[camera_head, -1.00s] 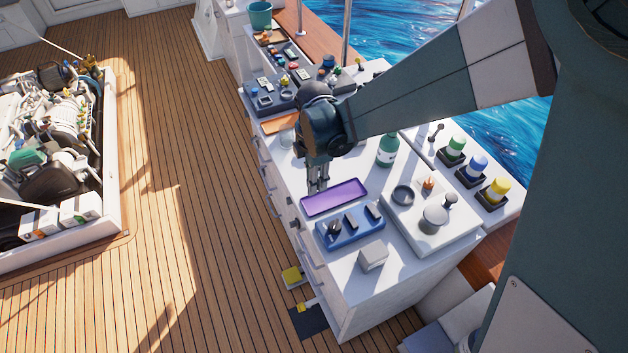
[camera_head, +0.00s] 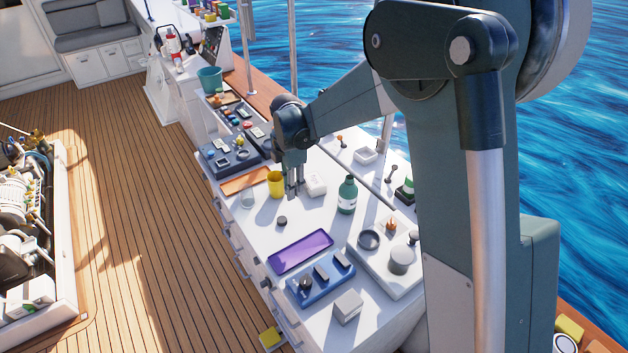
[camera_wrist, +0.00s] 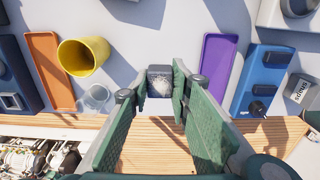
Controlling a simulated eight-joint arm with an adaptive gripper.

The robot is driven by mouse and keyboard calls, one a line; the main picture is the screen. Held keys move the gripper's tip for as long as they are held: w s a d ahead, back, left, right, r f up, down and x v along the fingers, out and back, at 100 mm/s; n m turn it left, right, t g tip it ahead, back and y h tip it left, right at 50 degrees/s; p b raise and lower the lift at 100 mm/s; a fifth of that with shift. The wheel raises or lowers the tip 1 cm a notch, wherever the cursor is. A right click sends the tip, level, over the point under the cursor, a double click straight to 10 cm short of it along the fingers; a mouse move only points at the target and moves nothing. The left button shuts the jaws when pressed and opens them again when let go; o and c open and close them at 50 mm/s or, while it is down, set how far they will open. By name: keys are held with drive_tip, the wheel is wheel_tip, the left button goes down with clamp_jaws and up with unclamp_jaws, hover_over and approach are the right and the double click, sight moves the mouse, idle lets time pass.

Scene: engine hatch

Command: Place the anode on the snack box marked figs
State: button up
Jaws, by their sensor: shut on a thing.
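My gripper (camera_head: 293,192) points down over the white counter, beside a yellow cup. In the wrist view, my gripper (camera_wrist: 160,88) is shut on a small grey block with a pale, speckled face, which looks like the anode (camera_wrist: 160,80). The held block is not distinct in the head view. A white box (camera_head: 316,184) stands just right of my gripper; no lettering on it is readable. A grey-white box (camera_head: 347,307) stands at the near end of the counter. Its lettering shows in the wrist view (camera_wrist: 300,88) but does not clearly read as figs.
A green bottle (camera_head: 347,196) stands to the right.

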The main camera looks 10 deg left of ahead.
drive_tip(key=w+d+r, duration=0.1)
drive_tip(key=w+d, duration=0.1)
drive_tip(key=w, duration=0.6)
drive_tip(key=w+d+r, duration=0.1)
drive_tip(key=w+d, duration=0.1)
drive_tip(key=w, duration=0.7)
drive_tip(key=shift+d+p, duration=0.3)
drive_tip(key=shift+d, duration=0.05)
hover_over(314, 180)
drive_tip(key=shift+w+f, duration=0.1)
drive_tip(key=shift+f, duration=3)
drive_tip(key=shift+f, duration=0.1)
drive_tip(key=shift+f, duration=1.75)
drive_tip(key=shift+f, duration=0.15)
drive_tip(key=o, duration=1)
drive_tip(key=shift+o, duration=0.2)
drive_tip(key=shift+r, duration=0.2)
